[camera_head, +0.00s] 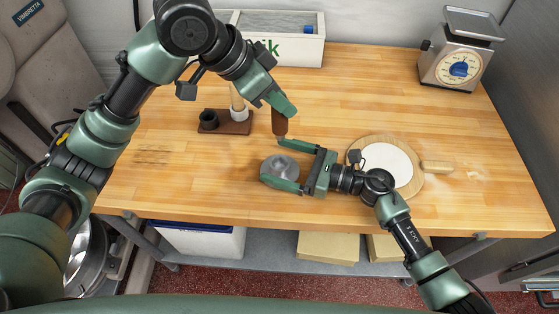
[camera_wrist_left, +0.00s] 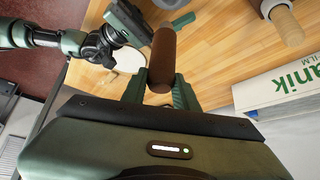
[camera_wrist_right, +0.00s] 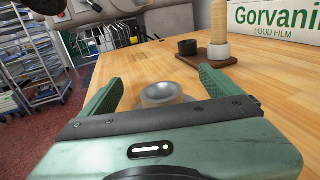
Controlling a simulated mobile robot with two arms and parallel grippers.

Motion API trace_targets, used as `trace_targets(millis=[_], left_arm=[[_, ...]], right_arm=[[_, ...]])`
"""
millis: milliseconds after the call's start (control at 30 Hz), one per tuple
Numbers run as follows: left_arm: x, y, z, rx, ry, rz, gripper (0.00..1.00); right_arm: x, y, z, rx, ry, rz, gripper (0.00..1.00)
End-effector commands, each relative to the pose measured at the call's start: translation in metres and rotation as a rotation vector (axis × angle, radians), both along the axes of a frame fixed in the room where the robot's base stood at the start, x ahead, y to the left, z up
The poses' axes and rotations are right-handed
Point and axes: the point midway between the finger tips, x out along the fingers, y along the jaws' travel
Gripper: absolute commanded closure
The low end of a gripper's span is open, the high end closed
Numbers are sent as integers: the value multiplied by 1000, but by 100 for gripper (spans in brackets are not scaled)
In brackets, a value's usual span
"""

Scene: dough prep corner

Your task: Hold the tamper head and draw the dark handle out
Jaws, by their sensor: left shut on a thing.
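The dark brown handle (camera_head: 279,122) is held in my left gripper (camera_head: 283,108), which is shut on it. The handle also shows between the fingers in the left wrist view (camera_wrist_left: 162,58); it is out of the head and above the table. The grey metal tamper head (camera_head: 280,167) sits on the table near its front. My right gripper (camera_head: 279,165) is open, with one finger on each side of the head. In the right wrist view the head (camera_wrist_right: 163,94) lies between the fingers, with gaps visible.
A dark wooden stand (camera_head: 228,128) holds a black ring (camera_head: 208,119) and a pale handle in a white collar (camera_head: 239,112). A round floured board (camera_head: 410,187) lies to the right. A scale (camera_head: 460,66) and a film box (camera_head: 300,50) stand at the back.

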Motion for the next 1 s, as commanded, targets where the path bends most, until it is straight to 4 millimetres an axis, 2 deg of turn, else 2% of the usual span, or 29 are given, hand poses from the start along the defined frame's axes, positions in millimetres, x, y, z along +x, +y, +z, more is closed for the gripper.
trace_targets(millis=[333,467,567,800,1000], left_arm=[[0,0,0,0,0,0,100],[0,0,0,0,0,0,100],[0,0,0,0,0,0,100],[0,0,0,0,0,0,100],[0,0,0,0,0,0,100]], right_arm=[[0,0,0,1,0,0,0],[-2,-6,0,-1,0,-1,0],[-6,-19,0,-2,1,-1,0],[-21,-68,2,-4,1,-1,0],[-31,-101,4,-3,1,-1,0]])
